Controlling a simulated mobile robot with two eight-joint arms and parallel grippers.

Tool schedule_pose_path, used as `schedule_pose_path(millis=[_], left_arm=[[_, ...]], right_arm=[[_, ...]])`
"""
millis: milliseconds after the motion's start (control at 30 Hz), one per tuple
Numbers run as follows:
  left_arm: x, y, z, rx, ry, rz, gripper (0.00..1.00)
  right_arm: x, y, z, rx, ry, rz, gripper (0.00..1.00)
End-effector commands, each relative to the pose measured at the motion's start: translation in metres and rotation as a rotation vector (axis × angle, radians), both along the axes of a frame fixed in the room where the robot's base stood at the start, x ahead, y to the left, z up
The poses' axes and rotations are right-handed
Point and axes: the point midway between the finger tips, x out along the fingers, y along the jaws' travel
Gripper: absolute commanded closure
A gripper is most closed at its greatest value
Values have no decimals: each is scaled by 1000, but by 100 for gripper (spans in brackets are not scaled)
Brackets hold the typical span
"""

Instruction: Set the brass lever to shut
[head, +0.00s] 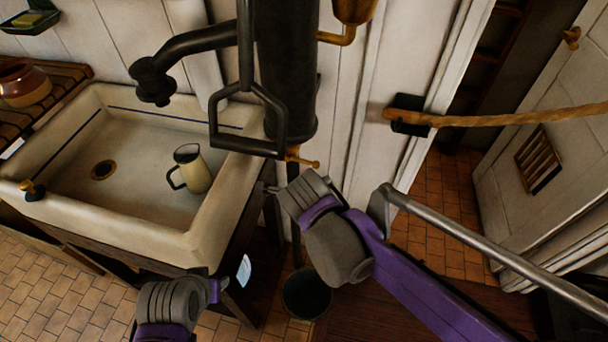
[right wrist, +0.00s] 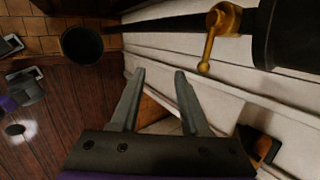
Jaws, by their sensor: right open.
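The brass lever (head: 304,161) sits at the bottom of a thick black upright pipe (head: 287,70) and points to the right in the head view. In the right wrist view the lever (right wrist: 209,50) hangs off a brass fitting at the pipe's end. My right gripper (head: 269,188) is below and left of the lever in the head view. Its two fingers (right wrist: 158,74) are apart and empty in the right wrist view, with a gap between them and the lever. My left gripper (head: 212,278) is low, in front of the sink; its fingers are not clear.
A stone sink (head: 205,225) holds a cream jug (head: 194,168). A black spout (head: 185,60) and a black looped handle (head: 248,120) stand close above it. A dark bucket (head: 306,294) is on the floor.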

Motion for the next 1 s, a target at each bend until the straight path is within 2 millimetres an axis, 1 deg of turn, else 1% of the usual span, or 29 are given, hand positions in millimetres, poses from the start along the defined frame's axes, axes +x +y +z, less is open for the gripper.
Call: schedule_pose_path(millis=[33,133,267,467,500,567,633,700,733,867,1000], left_arm=[[0,0,0,0,0,0,54],[0,0,0,0,0,0,54],[0,0,0,0,0,0,54],[0,0,0,0,0,0,54],[0,0,0,0,0,0,54],[0,0,0,0,0,0,54],[0,0,0,0,0,0,54],[0,0,0,0,0,0,54],[0,0,0,0,0,0,54],[0,0,0,0,0,0,54],[0,0,0,0,0,0,54]], right_arm=[[-7,1,0,0,0,2,54],[-15,1,0,0,1,2,54],[-18,1,0,0,1,0,54],[-18,1,0,0,0,0,54],[-18,1,0,-1,0,1,61],[-19,-1,0,-8,3,9,72],[-22,-7,-1,-33,9,40,85],[-27,-18,-4,-82,23,104,97],[-31,-24,-5,-109,30,142,100],[-51,-53,-13,-254,71,355,100],[-76,-82,-22,-412,112,617,100]])
